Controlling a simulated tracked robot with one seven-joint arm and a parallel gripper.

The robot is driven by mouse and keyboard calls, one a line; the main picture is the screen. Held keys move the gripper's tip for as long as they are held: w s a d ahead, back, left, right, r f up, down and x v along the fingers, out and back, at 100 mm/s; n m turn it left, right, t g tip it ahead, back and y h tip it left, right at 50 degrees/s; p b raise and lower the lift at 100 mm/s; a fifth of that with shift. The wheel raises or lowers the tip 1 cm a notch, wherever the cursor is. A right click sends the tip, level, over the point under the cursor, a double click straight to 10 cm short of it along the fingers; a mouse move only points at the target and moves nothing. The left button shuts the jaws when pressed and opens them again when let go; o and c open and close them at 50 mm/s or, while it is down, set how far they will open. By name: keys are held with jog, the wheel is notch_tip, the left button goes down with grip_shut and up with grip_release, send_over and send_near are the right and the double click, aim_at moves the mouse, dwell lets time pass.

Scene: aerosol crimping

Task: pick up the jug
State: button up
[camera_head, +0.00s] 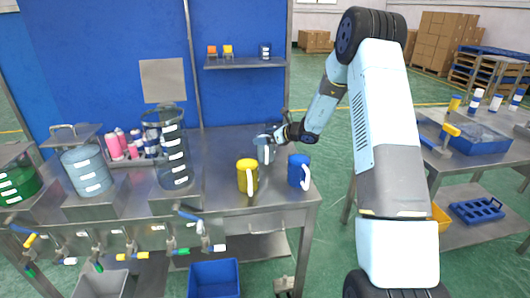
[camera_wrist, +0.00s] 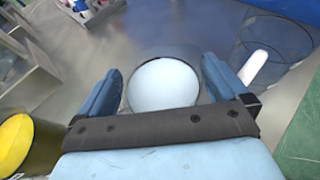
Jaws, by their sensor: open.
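Three jugs stand near the right end of the steel bench. A pale, see-through jug (camera_head: 264,150) is at my gripper (camera_head: 276,137). A yellow jug (camera_head: 247,176) and a blue jug (camera_head: 297,171), which has a white handle, stand in front of it. In the wrist view, my gripper (camera_wrist: 160,78) is open, with one blue finger on each side of the pale jug (camera_wrist: 163,84). I cannot tell whether the fingers touch it. The yellow jug (camera_wrist: 14,140) shows at the lower left, and the blue jug (camera_wrist: 275,45) at the upper right.
Tall clear tank (camera_head: 172,158), light blue tank (camera_head: 86,170) and green tank (camera_head: 17,182) stand on the bench's left part. A tray of pink and white cans (camera_head: 127,146) is behind them. A shelf (camera_head: 245,64) hangs above. Bare bench surrounds the jugs.

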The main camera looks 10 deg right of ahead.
jog(key=shift+c, duration=0.3)
jog(key=c, duration=1.7)
jog(key=shift+r, duration=0.1)
notch_tip(320, 180, up, 10)
